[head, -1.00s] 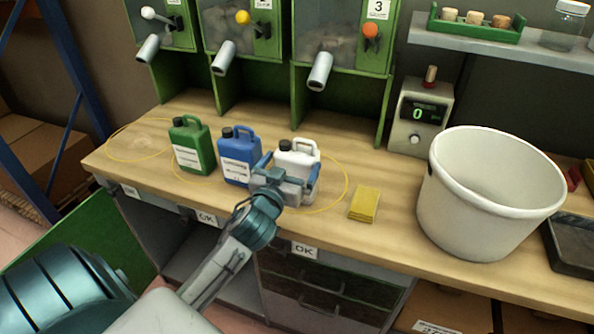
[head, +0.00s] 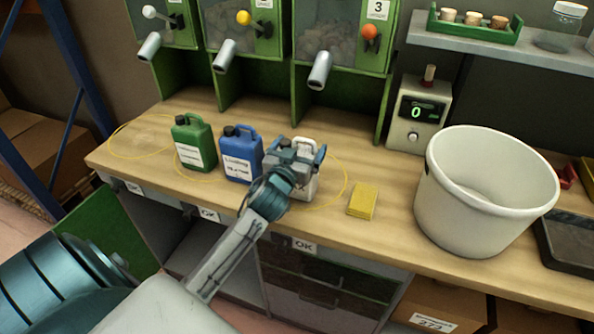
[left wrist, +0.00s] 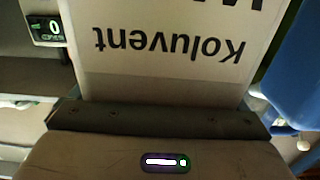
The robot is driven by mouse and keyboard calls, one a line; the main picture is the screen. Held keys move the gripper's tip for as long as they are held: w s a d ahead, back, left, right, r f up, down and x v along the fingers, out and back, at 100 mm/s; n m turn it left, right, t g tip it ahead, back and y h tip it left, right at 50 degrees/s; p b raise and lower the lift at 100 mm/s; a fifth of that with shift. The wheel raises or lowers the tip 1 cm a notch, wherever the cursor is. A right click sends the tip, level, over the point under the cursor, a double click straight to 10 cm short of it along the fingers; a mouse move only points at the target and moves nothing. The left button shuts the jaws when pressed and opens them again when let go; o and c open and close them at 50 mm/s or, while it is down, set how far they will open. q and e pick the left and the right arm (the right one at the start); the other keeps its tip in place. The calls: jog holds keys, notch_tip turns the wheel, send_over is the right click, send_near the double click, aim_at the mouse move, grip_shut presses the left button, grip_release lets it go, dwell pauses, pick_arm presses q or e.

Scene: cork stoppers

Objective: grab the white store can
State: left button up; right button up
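The white store can (head: 312,187) stands on the wooden bench, right of the blue can. Its white handle (head: 304,143) shows just past my gripper, which hides most of its body. My left gripper (head: 297,157) is at the upper part of the can, its blue fingers spread to either side. It looks open; I see no clear contact. In the left wrist view the can's pale label (left wrist: 165,45), reading "Koluvent" upside down, fills the middle, very close to the gripper. My right gripper is not in view.
A blue can (head: 238,155) stands close on the left, with a green can (head: 194,143) beyond it. A yellow block (head: 362,201) and a large white bucket (head: 486,220) are on the right. Green dispensers (head: 247,85) stand behind. Thin yellow rings mark the bench.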

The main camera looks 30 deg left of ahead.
pick_arm(q)
jog(key=c, duration=0.7)
jog(key=shift+c, duration=0.6)
jog(key=shift+r, duration=0.15)
